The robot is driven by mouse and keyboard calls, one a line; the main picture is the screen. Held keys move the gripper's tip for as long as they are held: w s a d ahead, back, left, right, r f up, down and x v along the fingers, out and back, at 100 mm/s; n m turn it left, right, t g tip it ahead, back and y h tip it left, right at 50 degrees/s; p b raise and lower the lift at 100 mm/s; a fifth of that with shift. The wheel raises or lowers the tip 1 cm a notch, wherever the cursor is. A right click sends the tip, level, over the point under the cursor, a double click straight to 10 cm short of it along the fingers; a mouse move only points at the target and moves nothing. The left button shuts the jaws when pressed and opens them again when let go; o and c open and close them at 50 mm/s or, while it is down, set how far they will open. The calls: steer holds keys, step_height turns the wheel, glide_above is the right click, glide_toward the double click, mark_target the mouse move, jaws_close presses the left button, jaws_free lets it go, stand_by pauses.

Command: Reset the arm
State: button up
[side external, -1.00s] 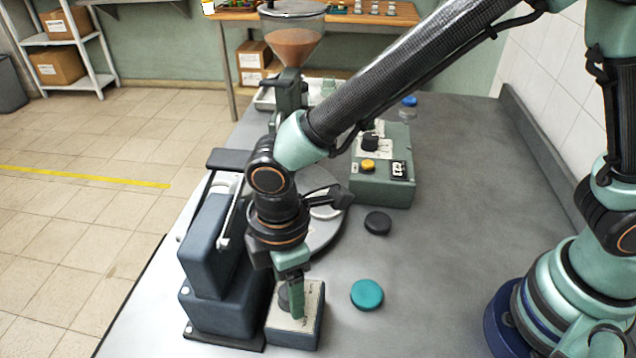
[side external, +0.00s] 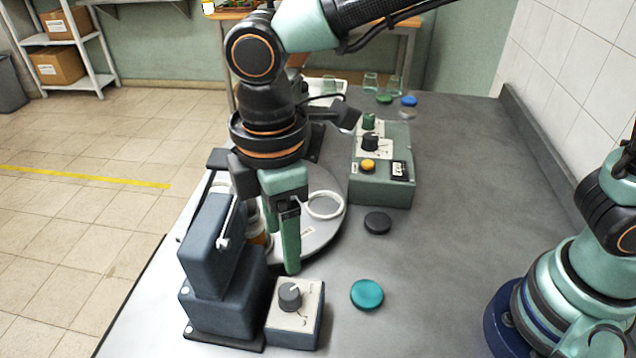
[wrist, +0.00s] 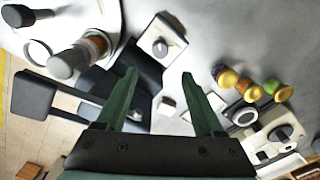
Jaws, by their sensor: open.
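My gripper (side external: 290,264) hangs pointing down in the side external view, above and behind the small grey box (side external: 312,335) with a dark knob (side external: 290,295). It is apart from the knob. In the wrist view my gripper (wrist: 160,75) has its two green fingers spread wide, with nothing held between them. The knob box (wrist: 167,35) shows beyond the fingertips in that view. My wrist hides part of the turntable and of what stands behind it.
A dark blue machine (side external: 215,250) stands left of my gripper. The grey turntable (side external: 325,232) lies behind it, carrying a white ring (side external: 325,205). A green control box (side external: 383,190), black lid (side external: 378,222) and teal lid (side external: 367,294) lie to the right.

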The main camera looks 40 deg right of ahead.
steer(key=shift+r, duration=0.4)
steer(key=w+d+r+m+t+y, duration=0.15)
steer(key=d+m, duration=0.25)
steer(key=d, duration=0.4)
steer(key=w+d+r+m+t, duration=0.1)
steer(key=w+d+r+m, duration=0.25)
steer(key=d, duration=0.45)
steer(key=s+d+m+t+h, duration=0.1)
steer(key=s+d+m+t, duration=0.2)
steer(key=d+m, duration=0.5)
steer(key=shift+s+d, duration=0.35)
steer(key=shift+d, duration=2.55)
steer(key=shift+h, duration=0.25)
